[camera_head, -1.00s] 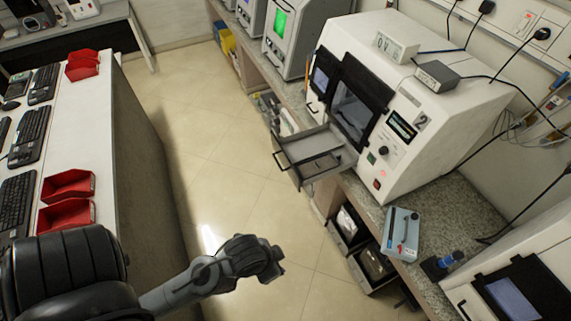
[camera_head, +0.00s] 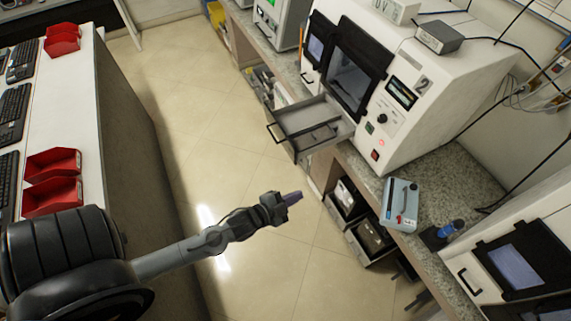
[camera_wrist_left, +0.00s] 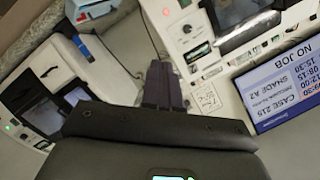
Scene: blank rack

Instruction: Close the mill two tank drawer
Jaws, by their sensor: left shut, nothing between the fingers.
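Mill two (camera_head: 425,100) is the white machine marked "2" on the counter in the head view. Its tank drawer (camera_head: 308,117) is pulled out to the left, with its dark handle over the aisle. My left gripper (camera_head: 291,198) is in front of the counter, below the drawer in the picture and apart from it. Its dark fingers are shut with nothing between them; they also show in the left wrist view (camera_wrist_left: 162,85). I cannot make out the drawer for sure in the wrist view. My right gripper is not in view.
A blue-grey box (camera_head: 400,204) and a blue item (camera_head: 441,235) stand on the speckled counter. Open bins (camera_head: 370,237) sit below it. A white bench with red trays (camera_head: 52,180) is at the left. The tiled aisle (camera_head: 190,110) is clear.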

